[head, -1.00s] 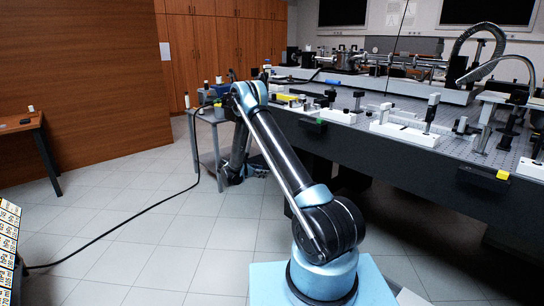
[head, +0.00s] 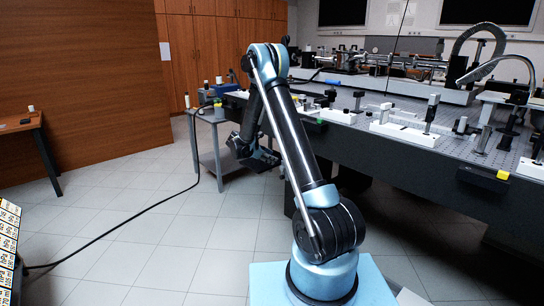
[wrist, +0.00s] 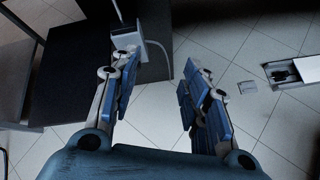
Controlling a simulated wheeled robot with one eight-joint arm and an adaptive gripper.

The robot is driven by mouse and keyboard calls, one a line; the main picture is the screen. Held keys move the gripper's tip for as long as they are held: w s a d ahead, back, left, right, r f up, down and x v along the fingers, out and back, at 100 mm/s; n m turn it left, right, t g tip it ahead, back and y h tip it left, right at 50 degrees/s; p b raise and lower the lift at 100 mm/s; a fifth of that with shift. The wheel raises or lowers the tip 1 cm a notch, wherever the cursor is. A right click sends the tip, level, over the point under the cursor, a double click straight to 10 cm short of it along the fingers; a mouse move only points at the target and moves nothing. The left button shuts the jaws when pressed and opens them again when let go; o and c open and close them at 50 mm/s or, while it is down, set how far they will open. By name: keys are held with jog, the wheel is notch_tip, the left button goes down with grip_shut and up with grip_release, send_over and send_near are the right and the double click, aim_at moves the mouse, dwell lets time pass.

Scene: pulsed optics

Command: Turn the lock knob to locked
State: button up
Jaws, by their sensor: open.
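I cannot make out the lock knob in either view. My gripper (wrist: 160,82) is open and empty in the wrist view, with its blue-padded fingers apart and tiled floor between and beyond them. In the head view my gripper (head: 264,157) hangs low at the end of the arm, beside the small grey side table and in front of the dark optical bench; its fingers are too small there to read.
The optical bench (head: 400,170) with many parts on top runs along the right. A small grey table (head: 209,150) stands left of the arm. A black cable (head: 130,212) crosses open tiled floor. In the wrist view, a white box (wrist: 296,71) lies at right.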

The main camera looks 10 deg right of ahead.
jog(key=shift+s+d+r+m, duration=0.15)
jog(key=shift+s+d+r, duration=0.15)
jog(key=shift+r, duration=0.2)
jog(key=shift+s+d+r+m, duration=0.2)
jog(key=shift+s+r, duration=0.15)
jog(key=shift+r, duration=0.1)
jog(key=shift+s+d+r+m, duration=0.15)
jog(key=shift+s+d+r, duration=0.15)
jog(key=shift+r, duration=0.2)
